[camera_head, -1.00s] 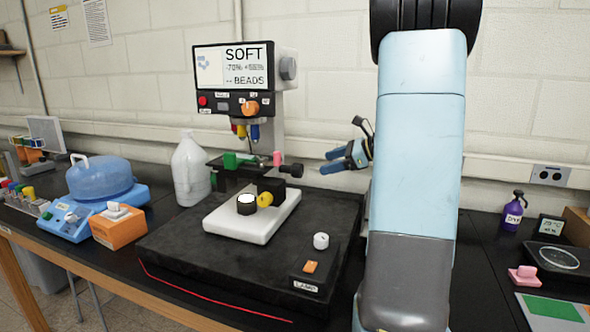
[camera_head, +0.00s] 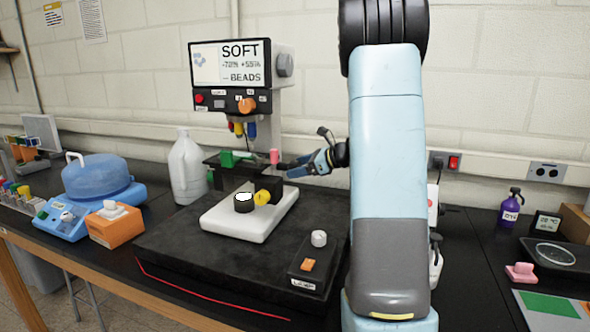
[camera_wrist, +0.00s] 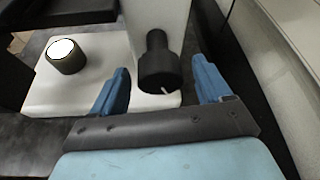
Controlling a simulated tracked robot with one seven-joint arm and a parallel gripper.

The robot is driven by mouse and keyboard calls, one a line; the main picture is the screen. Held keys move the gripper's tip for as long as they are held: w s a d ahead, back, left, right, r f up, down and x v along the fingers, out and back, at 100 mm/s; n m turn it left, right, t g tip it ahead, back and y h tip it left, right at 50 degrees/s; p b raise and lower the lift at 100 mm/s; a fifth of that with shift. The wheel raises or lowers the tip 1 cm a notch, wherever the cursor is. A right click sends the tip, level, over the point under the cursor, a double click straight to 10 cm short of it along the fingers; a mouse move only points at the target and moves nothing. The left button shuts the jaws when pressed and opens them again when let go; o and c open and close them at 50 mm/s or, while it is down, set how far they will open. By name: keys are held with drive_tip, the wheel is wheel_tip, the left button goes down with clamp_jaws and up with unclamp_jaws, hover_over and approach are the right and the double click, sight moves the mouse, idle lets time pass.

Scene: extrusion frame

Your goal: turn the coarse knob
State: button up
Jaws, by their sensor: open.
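A black stepped knob (camera_wrist: 160,68) with a short white mark on its face is in the wrist view, on a horizontal stem from the pale column. My gripper (camera_head: 312,162) is open at the right side of the microscope stage. In the wrist view its two blue fingers stand apart, one on each side of the knob, with a gap on both sides. In the head view the fingers mostly cover the knob. The microscope's screen (camera_head: 231,63) reads SOFT and BEADS.
The white base (camera_head: 240,222) carries a round lamp (camera_head: 244,202) and a black block with a yellow knob (camera_head: 263,197). A lamp box (camera_head: 308,264) with an orange switch and white dial sits in front. A white jug (camera_head: 188,172) stands left.

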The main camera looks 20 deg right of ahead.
drive_tip(key=shift+x, duration=0.9)
drive_tip(key=c, duration=1)
drive_tip(key=shift+o, duration=0.2)
drive_tip(key=shift+n, duration=0.4)
drive_tip(key=o, duration=1)
drive_tip(key=shift+c, duration=0.2)
drive_tip(key=shift+s, duration=0.1)
drive_tip(key=v, duration=1.3)
drive_tip(key=shift+s, duration=0.4)
